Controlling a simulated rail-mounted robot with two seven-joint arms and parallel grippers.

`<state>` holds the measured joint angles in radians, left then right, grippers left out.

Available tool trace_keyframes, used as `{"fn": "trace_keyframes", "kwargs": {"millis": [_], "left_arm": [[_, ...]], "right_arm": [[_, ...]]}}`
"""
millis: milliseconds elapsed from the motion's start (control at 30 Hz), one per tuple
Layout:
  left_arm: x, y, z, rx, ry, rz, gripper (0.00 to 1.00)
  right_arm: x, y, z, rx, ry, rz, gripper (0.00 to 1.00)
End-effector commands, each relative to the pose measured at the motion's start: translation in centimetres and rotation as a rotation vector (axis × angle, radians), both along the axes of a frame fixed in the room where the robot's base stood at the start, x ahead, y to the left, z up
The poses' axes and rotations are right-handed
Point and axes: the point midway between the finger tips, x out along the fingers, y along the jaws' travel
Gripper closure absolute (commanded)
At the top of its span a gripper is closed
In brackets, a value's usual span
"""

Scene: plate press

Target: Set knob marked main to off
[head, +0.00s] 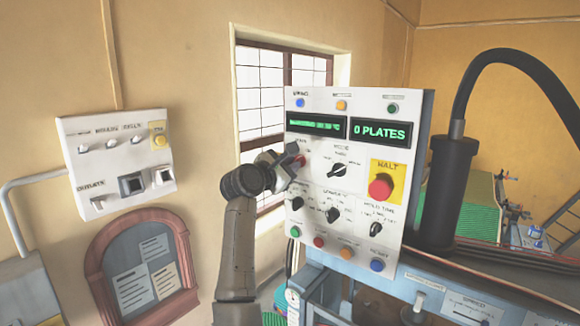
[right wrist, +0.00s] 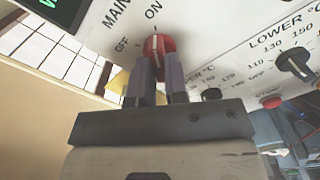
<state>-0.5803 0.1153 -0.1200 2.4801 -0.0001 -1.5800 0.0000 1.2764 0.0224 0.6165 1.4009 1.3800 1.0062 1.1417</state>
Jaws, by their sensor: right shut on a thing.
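The red main knob (right wrist: 158,45) is on the white control panel (head: 340,262), at its upper left below a dark display. In the right wrist view the labels MAIN, OFF and ON stand around it. Its white mark appears to point up toward ON. My right gripper (head: 285,161) reaches the knob from the left in the head view and hides most of it. In the right wrist view the two fingers of my right gripper (right wrist: 161,78) are shut on the knob, one on each side. My left gripper is not in view.
The panel also has a black mode knob (head: 338,171), a red halt button (head: 381,187) on yellow, and several lower dials. A thick black hose (head: 468,95) rises at the right. A smaller switch box (head: 118,160) hangs on the left wall.

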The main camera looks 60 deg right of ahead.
Motion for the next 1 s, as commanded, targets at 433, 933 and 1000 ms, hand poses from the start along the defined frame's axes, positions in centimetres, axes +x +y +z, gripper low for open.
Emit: {"fn": "trace_keyframes", "kwargs": {"millis": [433, 933, 1000], "left_arm": [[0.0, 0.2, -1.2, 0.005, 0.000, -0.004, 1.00], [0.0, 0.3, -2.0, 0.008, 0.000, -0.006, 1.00], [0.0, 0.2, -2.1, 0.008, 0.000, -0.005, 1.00]], "right_arm": [[0.0, 0.0, -0.1, 0.027, 0.273, 0.001, 1.00], [-0.1, 0.0, 0.0, 0.070, 0.746, 0.000, 1.00], [-0.1, 0.1, 0.0, 0.076, 0.808, 0.000, 1.00]]}}
